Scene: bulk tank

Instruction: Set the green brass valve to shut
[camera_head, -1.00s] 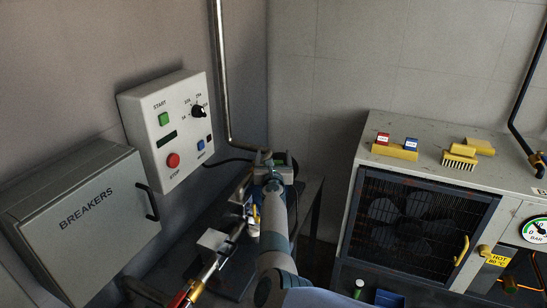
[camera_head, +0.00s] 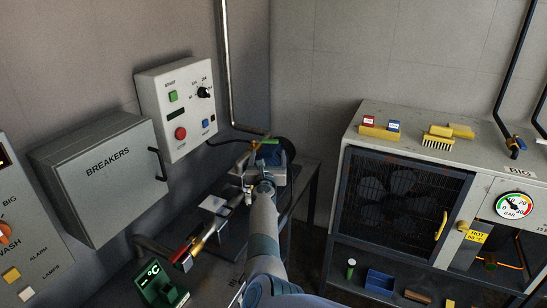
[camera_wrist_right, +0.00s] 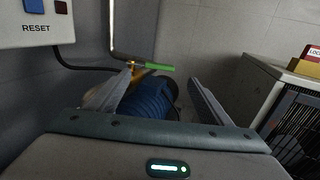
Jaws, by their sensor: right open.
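The green-handled brass valve shows in the right wrist view as a green lever (camera_wrist_right: 160,67) and a small brass body (camera_wrist_right: 131,65) at the lower end of a wall pipe. The lever points right in that view. In the head view only a bit of the green lever (camera_head: 270,141) shows, just beyond my right gripper (camera_head: 262,158). In the wrist view my right gripper (camera_wrist_right: 162,92) is open, its two fingers apart and nothing held between them. The lever appears beyond the fingertips; I cannot tell how far. My left gripper is not in view.
A blue ribbed motor (camera_wrist_right: 150,100) lies below the valve, between the fingers in the wrist view. A red-handled brass valve (camera_head: 182,253) is nearer. A control box (camera_head: 177,110) and breaker cabinet (camera_head: 100,178) hang left. A caged cabinet (camera_head: 400,205) stands right.

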